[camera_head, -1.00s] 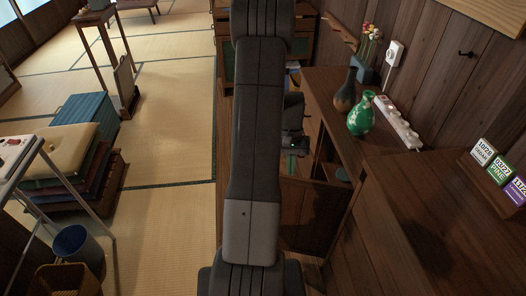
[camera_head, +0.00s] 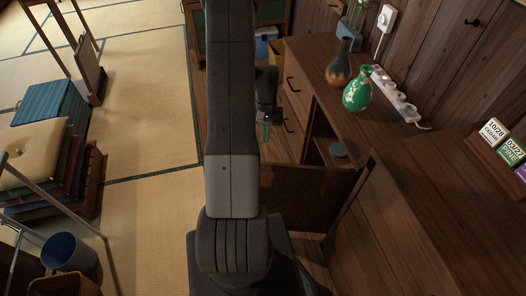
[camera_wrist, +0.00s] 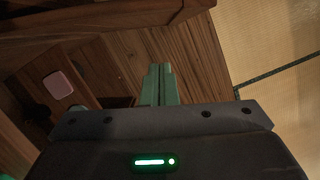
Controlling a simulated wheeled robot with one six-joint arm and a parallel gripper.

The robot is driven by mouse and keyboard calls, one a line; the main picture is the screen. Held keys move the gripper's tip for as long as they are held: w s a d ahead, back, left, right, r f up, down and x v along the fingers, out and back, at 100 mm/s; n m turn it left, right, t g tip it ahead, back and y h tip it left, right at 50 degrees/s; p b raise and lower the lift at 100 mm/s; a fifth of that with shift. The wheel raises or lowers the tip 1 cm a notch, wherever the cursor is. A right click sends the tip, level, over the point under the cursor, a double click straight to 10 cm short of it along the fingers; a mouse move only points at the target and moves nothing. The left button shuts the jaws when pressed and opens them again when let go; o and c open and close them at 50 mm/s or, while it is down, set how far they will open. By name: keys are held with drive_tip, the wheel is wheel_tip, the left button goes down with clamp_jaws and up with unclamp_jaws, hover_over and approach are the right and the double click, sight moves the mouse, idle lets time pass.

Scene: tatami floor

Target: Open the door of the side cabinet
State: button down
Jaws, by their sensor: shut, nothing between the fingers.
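The side cabinet (camera_head: 300,54) stands along the right wall, a brown wooden piece with black-handled drawers and an open compartment. Its door (camera_head: 310,190) stands open, sticking out to the left from the cabinet front; my arm hides its left end. My gripper (camera_head: 265,131), with green fingers, is low in front of the cabinet, on the far side of the door, partly behind my arm. In the wrist view its fingers (camera_wrist: 158,84) are together and empty, over wooden boards. I cannot tell whether it touches the door.
A dark vase (camera_head: 342,66), a green vase (camera_head: 357,90) and a power strip (camera_head: 396,96) stand on the cabinet top. A brown wooden surface (camera_head: 430,220) fills the near right. Stacked cushions (camera_head: 38,152) and a blue bin (camera_head: 70,254) stand at left. The tatami between is clear.

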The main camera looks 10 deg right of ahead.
drive_tip(key=s+a+f+p, duration=0.1)
drive_tip(key=s+f, duration=0.2)
drive_tip(key=s, duration=0.1)
drive_tip(key=shift+s+a+f, duration=0.25)
drive_tip(key=shift+s+f, duration=0.1)
